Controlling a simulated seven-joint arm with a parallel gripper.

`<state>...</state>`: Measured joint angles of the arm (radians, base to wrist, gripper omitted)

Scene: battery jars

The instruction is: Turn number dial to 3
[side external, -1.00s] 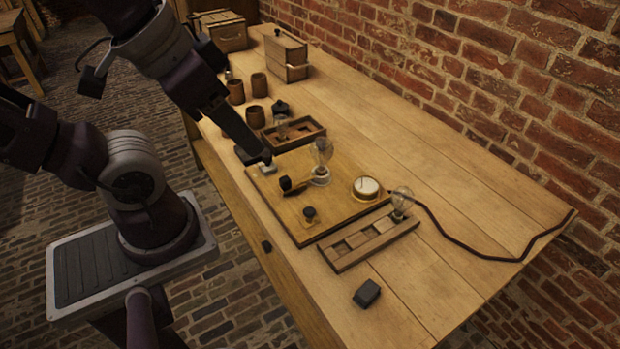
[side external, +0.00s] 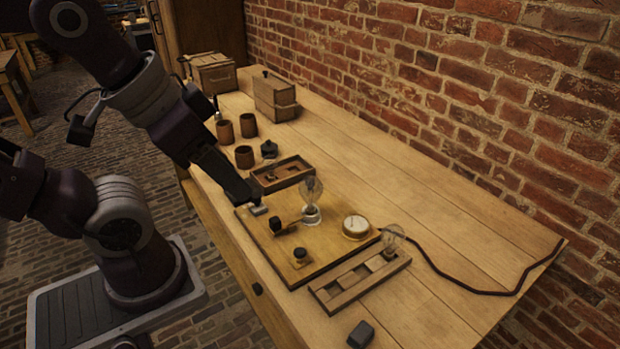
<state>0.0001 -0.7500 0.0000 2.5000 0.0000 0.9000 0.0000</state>
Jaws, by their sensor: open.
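A wooden board (side external: 333,262) lies on the table and carries several fittings. A small dark round knob (side external: 301,254) sits near its front corner; it may be the number dial, but no numbers can be read. A round brass-rimmed gauge with a pale face (side external: 355,226) sits at the board's right side. A black-handled lever (side external: 279,226) and a clear glass bulb (side external: 312,191) stand between them. My gripper (side external: 256,201) is open and points down over the board's far-left corner, close to a small grey block (side external: 259,210). It is well apart from the knob; contact with the block cannot be told.
A slotted wooden tray (side external: 362,279) with a second bulb (side external: 393,240) lies right of the board; a dark cable (side external: 452,281) runs from there. A black block (side external: 360,334) lies in front. A shallow box (side external: 282,174), cups (side external: 244,157) and wooden boxes (side external: 276,97) stand behind.

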